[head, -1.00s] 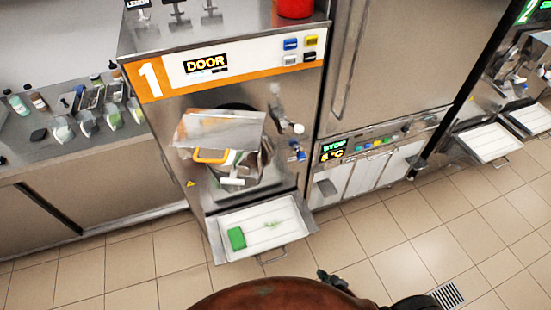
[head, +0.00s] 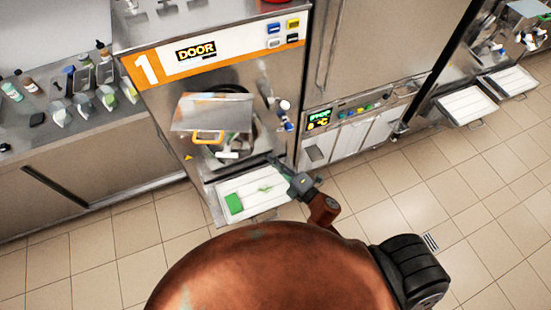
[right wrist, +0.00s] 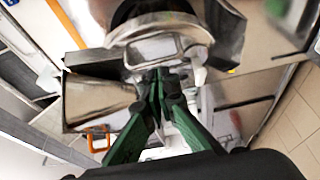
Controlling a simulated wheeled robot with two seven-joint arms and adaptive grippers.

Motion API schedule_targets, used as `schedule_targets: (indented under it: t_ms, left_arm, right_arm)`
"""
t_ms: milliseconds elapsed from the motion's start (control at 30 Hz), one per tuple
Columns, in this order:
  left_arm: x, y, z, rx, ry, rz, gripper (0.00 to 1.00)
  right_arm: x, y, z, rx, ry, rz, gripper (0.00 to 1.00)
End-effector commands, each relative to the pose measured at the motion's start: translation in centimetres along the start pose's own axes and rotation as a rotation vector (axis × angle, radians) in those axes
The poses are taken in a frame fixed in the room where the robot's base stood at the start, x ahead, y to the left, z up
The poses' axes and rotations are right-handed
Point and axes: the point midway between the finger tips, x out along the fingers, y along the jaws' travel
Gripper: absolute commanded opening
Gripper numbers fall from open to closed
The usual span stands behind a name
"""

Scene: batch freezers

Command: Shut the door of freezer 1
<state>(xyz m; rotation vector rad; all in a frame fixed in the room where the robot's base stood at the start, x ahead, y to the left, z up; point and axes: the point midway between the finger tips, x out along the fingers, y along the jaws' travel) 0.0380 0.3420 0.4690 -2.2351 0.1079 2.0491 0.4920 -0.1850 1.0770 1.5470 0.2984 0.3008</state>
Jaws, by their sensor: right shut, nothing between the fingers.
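Freezer 1 (head: 160,102) stands left of centre, and its display reads DOOR. Its door (head: 212,113), a metal box shape with an orange handle (head: 208,138), stands open, swung to the left of the dark round opening (head: 250,115). My right gripper (head: 274,162) is shut and empty, in front of the freezer's lower right, to the right of the door and handle. In the right wrist view its green fingers (right wrist: 160,80) meet just below metal parts of the freezer front. The orange handle (right wrist: 98,139) is left of them. My left gripper is out of view.
A drip tray (head: 275,209) with a green block (head: 233,203) sticks out below the opening. A counter (head: 95,145) with bottles and tubs is at the left. A steel cabinet (head: 375,45) stands to the right.

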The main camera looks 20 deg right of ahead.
Motion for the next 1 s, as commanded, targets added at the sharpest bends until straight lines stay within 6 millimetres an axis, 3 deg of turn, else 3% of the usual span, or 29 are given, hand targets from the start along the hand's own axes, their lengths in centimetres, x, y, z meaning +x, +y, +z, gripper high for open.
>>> schedule_targets:
  t_ms: [300, 400, 633, 1000]
  left_arm:
    - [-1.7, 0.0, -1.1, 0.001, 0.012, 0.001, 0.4]
    - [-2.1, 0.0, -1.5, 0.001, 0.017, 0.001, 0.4]
    - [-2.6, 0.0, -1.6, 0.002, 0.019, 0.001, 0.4]
    - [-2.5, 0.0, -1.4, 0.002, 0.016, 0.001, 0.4]
  right_arm:
    - [6.7, 0.3, -0.1, 0.003, 0.001, 0.002, 0.0]
    - [7.7, 0.2, 1.3, 0.001, -0.001, -0.002, 0.0]
    - [9.0, 0.0, 2.7, 0.003, 0.0, -0.001, 0.0]
    - [9.1, -0.1, 2.8, 0.003, 0.001, -0.001, 0.0]
